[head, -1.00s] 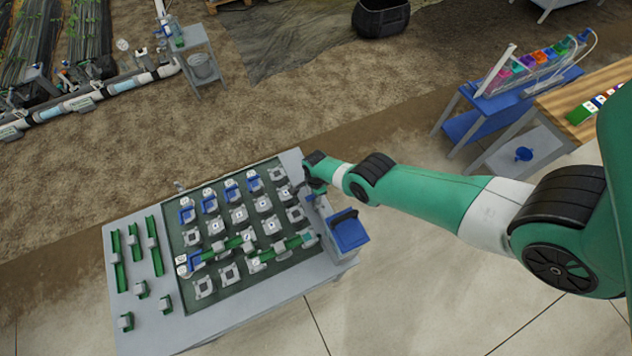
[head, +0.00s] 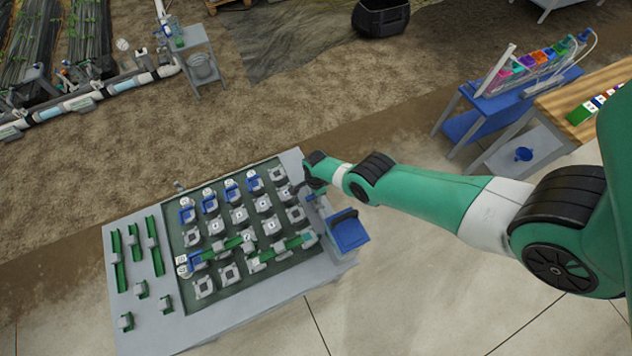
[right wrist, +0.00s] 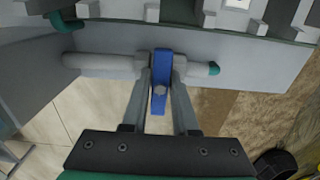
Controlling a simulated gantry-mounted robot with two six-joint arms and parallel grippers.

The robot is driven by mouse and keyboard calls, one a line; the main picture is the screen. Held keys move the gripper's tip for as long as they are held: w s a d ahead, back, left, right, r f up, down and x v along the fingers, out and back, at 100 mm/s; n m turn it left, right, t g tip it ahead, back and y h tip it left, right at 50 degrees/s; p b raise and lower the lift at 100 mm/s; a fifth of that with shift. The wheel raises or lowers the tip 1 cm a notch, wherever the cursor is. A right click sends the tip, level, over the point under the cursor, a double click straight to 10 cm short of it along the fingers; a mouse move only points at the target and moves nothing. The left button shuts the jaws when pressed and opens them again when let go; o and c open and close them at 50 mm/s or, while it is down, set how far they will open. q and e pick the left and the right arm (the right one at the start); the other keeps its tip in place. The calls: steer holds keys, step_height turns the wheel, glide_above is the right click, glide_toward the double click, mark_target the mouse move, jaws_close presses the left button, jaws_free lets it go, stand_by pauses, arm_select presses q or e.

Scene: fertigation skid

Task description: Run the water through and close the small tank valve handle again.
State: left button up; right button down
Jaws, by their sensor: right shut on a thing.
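The small tank valve handle (right wrist: 160,72) is a blue lever on a pale grey pipe (right wrist: 105,62), seen in the right wrist view. My right gripper (right wrist: 161,85) is shut on it, one finger on each side. The handle lies lengthwise between the fingers, its free end toward the gripper's body. In the head view my right gripper (head: 310,187) is at the right edge of the worktable, and the handle is too small or hidden to make out there. No running water can be made out. My left gripper is not in view.
The worktable (head: 130,225) holds a dark panel with several grey blocks, blue pieces and green channels. A blue box (head: 348,232) with a black bar stands at its right edge, close to my gripper. A blue bench (head: 462,128) is at the right. The floor in front is clear.

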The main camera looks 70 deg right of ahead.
stand_by(0.3)
steer(key=n, duration=0.9)
steer(key=shift+n, duration=0.3)
steer(key=n, duration=0.9)
steer(key=shift+n, duration=0.4)
steer(key=c, duration=0.6)
jaws_free()
